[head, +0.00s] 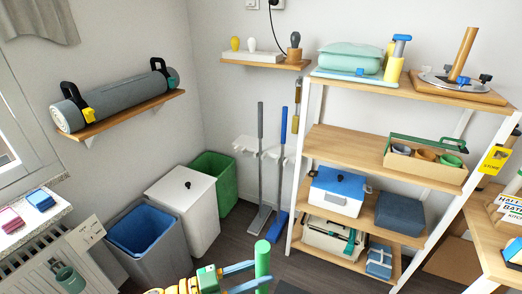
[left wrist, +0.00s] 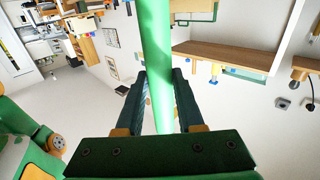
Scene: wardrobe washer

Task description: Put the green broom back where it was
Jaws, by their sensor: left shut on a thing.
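The green broom shows only as its green handle (head: 263,258), standing upright at the bottom of the head view; its lower end is out of frame. My left gripper (head: 250,277) is shut on this handle. In the left wrist view the handle (left wrist: 155,45) runs between the two dark fingers of the gripper (left wrist: 160,95). On the back wall, a white holder (head: 247,143) is beside a grey-handled broom (head: 260,160) and a blue-handled broom (head: 282,150), both upright. My right gripper is out of view.
A green bin (head: 214,180), a white lidded bin (head: 187,205) and a grey-blue bin (head: 145,240) line the left wall. A wooden shelf unit (head: 340,143) with boxes stands at the right. Dark floor (head: 235,235) is clear between them. A small wall shelf (head: 250,63) hangs above the brooms.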

